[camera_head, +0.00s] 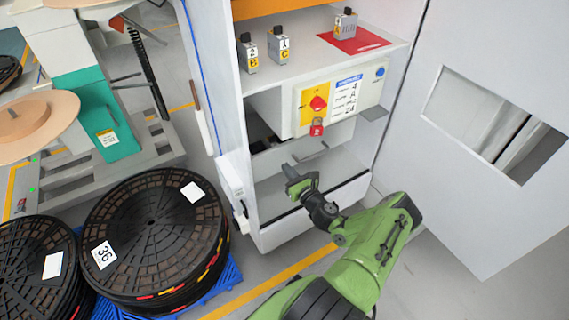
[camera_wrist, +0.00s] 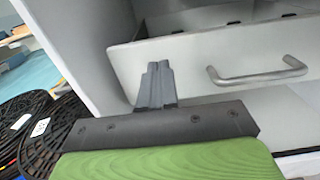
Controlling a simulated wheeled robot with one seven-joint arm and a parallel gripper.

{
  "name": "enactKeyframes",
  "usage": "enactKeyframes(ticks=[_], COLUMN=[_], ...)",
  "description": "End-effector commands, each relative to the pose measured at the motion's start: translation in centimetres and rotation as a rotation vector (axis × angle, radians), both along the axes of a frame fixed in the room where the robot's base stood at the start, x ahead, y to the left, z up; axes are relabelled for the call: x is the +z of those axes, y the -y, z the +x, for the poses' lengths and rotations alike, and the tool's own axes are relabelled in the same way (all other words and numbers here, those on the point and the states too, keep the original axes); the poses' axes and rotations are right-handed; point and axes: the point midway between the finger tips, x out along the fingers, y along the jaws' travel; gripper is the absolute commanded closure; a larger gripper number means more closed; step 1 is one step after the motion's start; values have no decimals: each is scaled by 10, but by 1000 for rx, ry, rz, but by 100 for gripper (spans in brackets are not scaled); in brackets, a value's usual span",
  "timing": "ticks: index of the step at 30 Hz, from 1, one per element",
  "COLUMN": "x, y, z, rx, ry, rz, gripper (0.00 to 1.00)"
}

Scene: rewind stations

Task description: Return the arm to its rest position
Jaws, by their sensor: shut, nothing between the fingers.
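My green arm reaches in from the bottom right in the head view. My gripper (camera_head: 291,177) is shut and empty in front of the open lower part of a white cabinet (camera_head: 229,133). In the wrist view my gripper (camera_wrist: 158,72) shows its two grey fingers pressed together. A light drawer front with a metal bar handle (camera_wrist: 256,75) is behind and to the right of the fingers. I cannot tell from these views how far the fingertips are from the drawer.
A control panel with a red knob (camera_head: 318,103) and red padlock (camera_head: 316,127) sits above my gripper. Small tagged blocks (camera_head: 279,46) stand on the shelf. An open door (camera_head: 470,190) stands at right. Stacked black reels (camera_head: 150,240) stand at left. Floor shows between the reels and cabinet.

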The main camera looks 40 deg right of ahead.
Motion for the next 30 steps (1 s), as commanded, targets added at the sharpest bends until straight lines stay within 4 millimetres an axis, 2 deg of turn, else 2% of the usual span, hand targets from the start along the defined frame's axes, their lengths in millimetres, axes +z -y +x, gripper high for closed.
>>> enactKeyframes(ticks=[6,9,14,21,24,26,30], x=[1,1,0,-1,10,26,77], y=[-9,-12,-15,-15,-22,-37,-95], z=[-43,-59,-70,-70,-62,-50,-20], rx=[-3,-1,0,2,61,163,527], ry=[-2,-2,-1,-2,-23,-56,-161], rz=[6,4,2,1,-54,-143,-481], gripper=[100,100,100,100,100,100,100])
